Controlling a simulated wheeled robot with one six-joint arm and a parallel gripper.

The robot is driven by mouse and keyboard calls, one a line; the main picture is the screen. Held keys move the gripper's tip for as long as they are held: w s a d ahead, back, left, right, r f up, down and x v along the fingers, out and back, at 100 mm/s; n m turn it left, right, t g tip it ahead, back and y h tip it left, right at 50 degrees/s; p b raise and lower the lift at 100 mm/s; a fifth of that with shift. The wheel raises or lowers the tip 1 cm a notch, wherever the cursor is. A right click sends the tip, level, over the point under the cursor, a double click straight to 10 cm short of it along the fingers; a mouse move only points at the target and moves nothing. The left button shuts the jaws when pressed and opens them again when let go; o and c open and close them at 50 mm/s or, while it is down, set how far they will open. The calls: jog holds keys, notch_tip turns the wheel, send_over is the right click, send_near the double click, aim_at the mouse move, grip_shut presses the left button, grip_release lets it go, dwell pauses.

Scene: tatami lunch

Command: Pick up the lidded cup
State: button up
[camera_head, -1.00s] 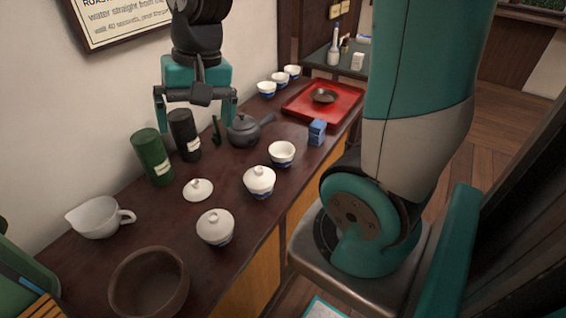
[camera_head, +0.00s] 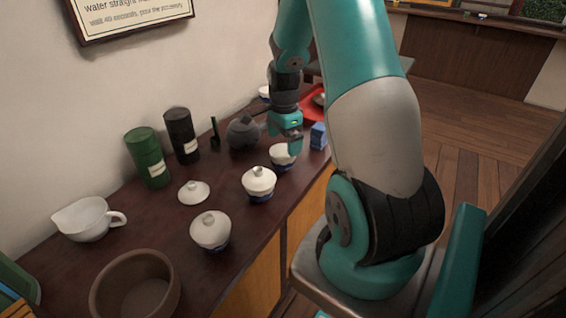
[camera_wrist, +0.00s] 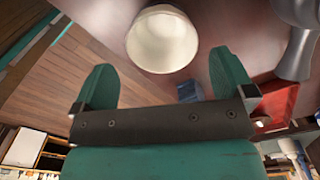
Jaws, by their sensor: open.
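Two lidded cups stand on the dark counter in the head view: one (camera_head: 259,184) in the middle, white with a blue base, and one (camera_head: 210,231) nearer the front. A loose white lid (camera_head: 194,192) lies to their left. An open white cup (camera_head: 282,157) stands behind them; it also shows in the wrist view (camera_wrist: 162,40), seen from above. My gripper (camera_head: 291,146) is over the far part of the counter, at this open cup. In the wrist view its two teal fingers are apart with nothing between them. No lidded cup shows in the wrist view.
A grey teapot (camera_head: 243,132) is left of my gripper, and a small blue box (camera_head: 318,136) is right of it. Green (camera_head: 148,158) and black (camera_head: 182,135) canisters stand by the wall. A white pitcher (camera_head: 84,219) and brown bowl (camera_head: 136,287) are in front.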

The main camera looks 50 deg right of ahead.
aim_at(283, 157)
notch_tip(283, 157, down, 7)
jog(key=shift+w+r, duration=0.15)
jog(key=shift+r, duration=0.05)
jog(key=shift+c, duration=0.2)
jog(key=c, duration=0.9)
jog(key=shift+o, duration=0.2)
jog(key=shift+r, duration=0.1)
